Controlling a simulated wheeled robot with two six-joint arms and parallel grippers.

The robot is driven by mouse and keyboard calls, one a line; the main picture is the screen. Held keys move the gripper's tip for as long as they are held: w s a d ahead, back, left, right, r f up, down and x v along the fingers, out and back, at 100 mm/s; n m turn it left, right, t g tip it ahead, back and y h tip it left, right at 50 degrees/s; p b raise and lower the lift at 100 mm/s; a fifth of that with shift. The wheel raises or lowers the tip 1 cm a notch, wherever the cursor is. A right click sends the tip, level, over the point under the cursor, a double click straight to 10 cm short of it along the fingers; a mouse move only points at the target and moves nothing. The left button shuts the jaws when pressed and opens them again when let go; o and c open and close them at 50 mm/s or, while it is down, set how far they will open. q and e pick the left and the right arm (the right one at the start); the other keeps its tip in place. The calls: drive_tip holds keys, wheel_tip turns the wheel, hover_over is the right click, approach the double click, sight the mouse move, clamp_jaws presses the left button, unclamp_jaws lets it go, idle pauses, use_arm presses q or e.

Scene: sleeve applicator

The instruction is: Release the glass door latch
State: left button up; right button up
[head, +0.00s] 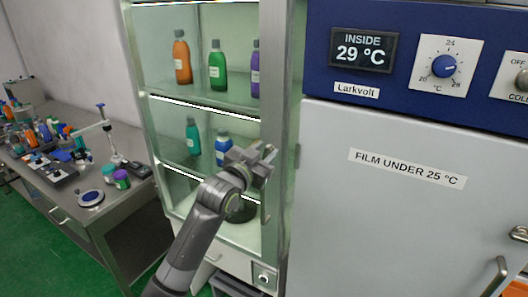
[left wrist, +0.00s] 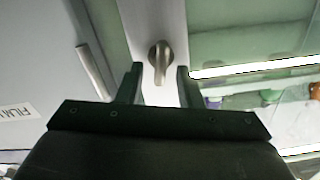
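The glass door (head: 220,135) of the lit cabinet is shut, with a pale metal frame on its right side. The latch (left wrist: 160,57) is a small grey metal turn knob on that frame, its lever pointing down in the left wrist view. My left gripper (head: 268,152) is at the frame's height midway up the door and hides the latch in the head view. In the left wrist view its two fingers (left wrist: 158,80) are apart, with the knob just beyond the gap between them. Nothing is seen gripped. My right gripper is not in view.
Bottles, including an orange one (head: 182,57), stand on shelves behind the glass. A blue and grey cabinet (head: 380,220) reading 29 °C stands at the right. A cluttered metal bench (head: 105,210) is at the left. A grey bar (left wrist: 93,70) shows beside the frame.

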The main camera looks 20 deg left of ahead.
use_arm(q)
drive_tip(key=shift+c, duration=0.4)
clamp_jaws()
drive_tip(key=shift+r+n+p, duration=0.2)
drive_tip(key=shift+n+p, duration=0.5)
drive_tip(key=shift+p, duration=0.2)
drive_tip(key=shift+a+f+n+p, duration=0.1)
drive_tip(key=shift+a+n+p, duration=0.05)
drive_tip(key=shift+n+p, duration=0.55)
drive_tip(key=shift+o, duration=0.4)
unclamp_jaws()
